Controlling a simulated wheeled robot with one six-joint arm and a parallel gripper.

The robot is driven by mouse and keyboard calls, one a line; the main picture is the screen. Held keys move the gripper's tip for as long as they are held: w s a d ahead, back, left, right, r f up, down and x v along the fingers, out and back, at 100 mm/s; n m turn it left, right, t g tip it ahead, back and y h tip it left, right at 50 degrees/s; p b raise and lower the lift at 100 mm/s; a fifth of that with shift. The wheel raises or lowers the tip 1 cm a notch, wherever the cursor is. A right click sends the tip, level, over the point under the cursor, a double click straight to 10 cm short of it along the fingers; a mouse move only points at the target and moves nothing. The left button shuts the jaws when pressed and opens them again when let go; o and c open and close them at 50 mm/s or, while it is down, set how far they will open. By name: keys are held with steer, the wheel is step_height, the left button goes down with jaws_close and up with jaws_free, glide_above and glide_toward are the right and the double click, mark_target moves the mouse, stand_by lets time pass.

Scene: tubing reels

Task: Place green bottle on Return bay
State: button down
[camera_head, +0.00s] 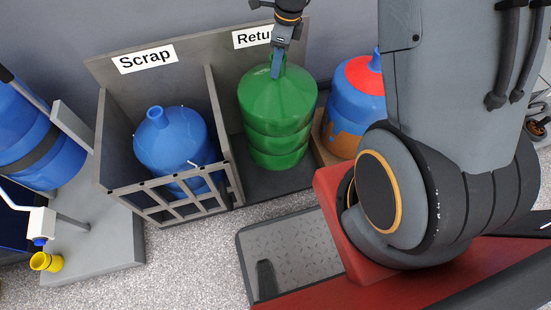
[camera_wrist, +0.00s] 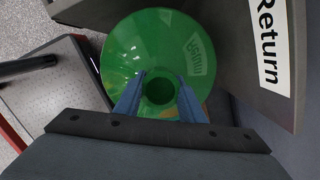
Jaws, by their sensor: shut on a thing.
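The green bottle (camera_head: 277,110) is a large ribbed jug, upright in the bay under the partly covered "Retu..." sign (camera_head: 254,36). Its base is over the dark floor of the Return bay (camera_head: 238,187); I cannot tell for sure whether it touches. My gripper (camera_head: 278,66) is above it and shut on its neck. In the wrist view the two blue fingers sit on either side of the round neck opening of the green bottle (camera_wrist: 128,62), and the "Return" sign (camera_wrist: 268,40) is at the right.
A blue bottle (camera_head: 172,142) stands in the Scrap bay (camera_head: 107,140) behind a grey grate, left of the divider (camera_head: 223,130). A blue bottle with red and orange (camera_head: 352,107) stands close on the right. A yellow cup (camera_head: 46,262) is at the lower left.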

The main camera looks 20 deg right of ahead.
steer(key=m, duration=0.1)
steer(key=w+f+m+b, duration=0.1)
steer(key=m, duration=0.1)
steer(key=shift+w+d+f, duration=0.1)
steer(key=shift+w+f, duration=0.1)
steer(key=shift+f, duration=0.25)
step_height(320, 180, down, 10)
steer(key=b, duration=0.3)
steer(key=shift+r, duration=0.2)
steer(key=shift+f, duration=0.1)
steer(key=c, duration=1.2)
jaws_free()
steer(key=shift+o, duration=0.2)
